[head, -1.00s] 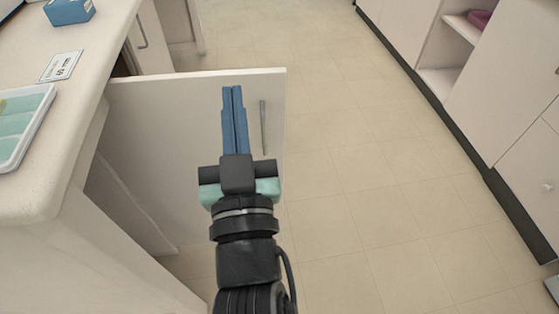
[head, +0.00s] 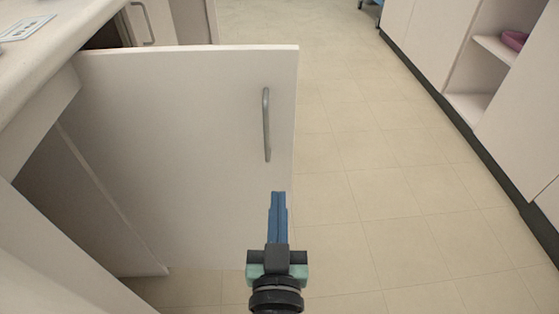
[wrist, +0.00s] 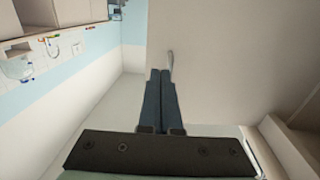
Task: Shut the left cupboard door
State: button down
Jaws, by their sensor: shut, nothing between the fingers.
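The open cupboard door (head: 180,150) is a pale panel standing out from the counter on the left, with the dark cupboard opening beside it. Its metal bar handle (head: 266,125) is upright near the free edge, on the face turned to me. My gripper (head: 278,195) is shut and empty, below and slightly right of the handle in the head view, overlapping the door's lower free edge. In the wrist view my fingertips (wrist: 160,72) point toward the door (wrist: 225,60), close to its handle (wrist: 170,60). I cannot tell whether they touch the door.
The white counter (head: 50,55) runs along the left with a label card (head: 27,28) on it. Another door with a handle (head: 149,22) stands behind. Open tiled floor (head: 370,180) lies to the right, bounded by cabinets with a shelf (head: 497,50) holding a pink item (head: 515,40).

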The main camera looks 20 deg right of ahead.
aim_at(280, 149)
jog(key=b+x, duration=0.2)
jog(key=x, duration=0.8)
jog(key=shift+w+d, duration=0.1)
